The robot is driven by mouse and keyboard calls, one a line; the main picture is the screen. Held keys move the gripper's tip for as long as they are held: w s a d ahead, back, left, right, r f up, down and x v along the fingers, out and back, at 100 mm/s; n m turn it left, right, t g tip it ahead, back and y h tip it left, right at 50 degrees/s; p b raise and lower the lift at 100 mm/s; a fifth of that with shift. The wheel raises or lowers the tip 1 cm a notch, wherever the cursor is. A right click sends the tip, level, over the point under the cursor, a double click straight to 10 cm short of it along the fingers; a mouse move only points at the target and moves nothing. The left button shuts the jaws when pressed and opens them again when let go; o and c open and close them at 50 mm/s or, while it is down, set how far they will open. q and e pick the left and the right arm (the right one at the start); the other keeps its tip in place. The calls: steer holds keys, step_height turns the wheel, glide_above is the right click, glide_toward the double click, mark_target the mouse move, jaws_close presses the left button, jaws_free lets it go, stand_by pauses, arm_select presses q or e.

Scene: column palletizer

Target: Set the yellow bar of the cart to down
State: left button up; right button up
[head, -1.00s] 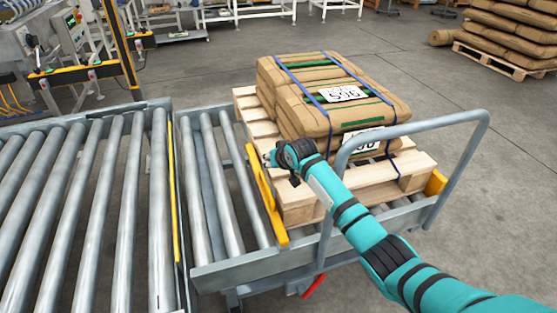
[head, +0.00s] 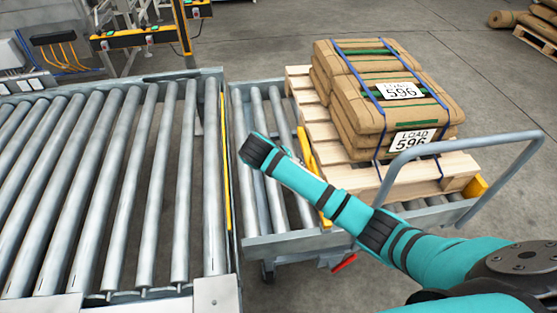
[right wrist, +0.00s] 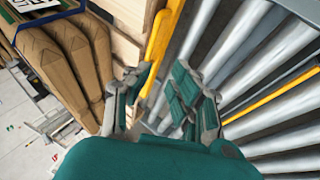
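The cart's yellow bar (head: 306,154) stands raised at a slant beside the pallet in the head view. My right forearm covers its middle, and its lower end shows below the arm. In the right wrist view, the yellow bar (right wrist: 160,42) runs down toward the left finger. My right gripper (right wrist: 161,88) is open, fingers apart, close to the bar; I cannot tell whether they touch. In the head view my right wrist is left of the bar, over the cart rollers, and hides the fingers. The cart (head: 290,243) carries the loaded pallet. My left gripper is not in view.
Brown sacks (head: 350,110) strapped in blue sit on a wooden pallet (head: 455,170). A grey cart handle (head: 465,146) rises at the right. A roller conveyor (head: 100,190) adjoins the cart's left side, with another yellow strip (head: 226,170) along the join. Open floor lies behind.

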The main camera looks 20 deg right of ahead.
steer(key=shift+h, duration=0.4)
steer(key=x, duration=0.5)
steer(key=b+x, duration=0.1)
steer(key=x, duration=0.5)
steer(key=s+x, duration=0.1)
steer(key=x, duration=0.4)
steer(key=shift+w+d+f, duration=0.15)
steer(key=shift+d+f, duration=0.15)
steer(key=shift+d, duration=0.05)
jaws_close()
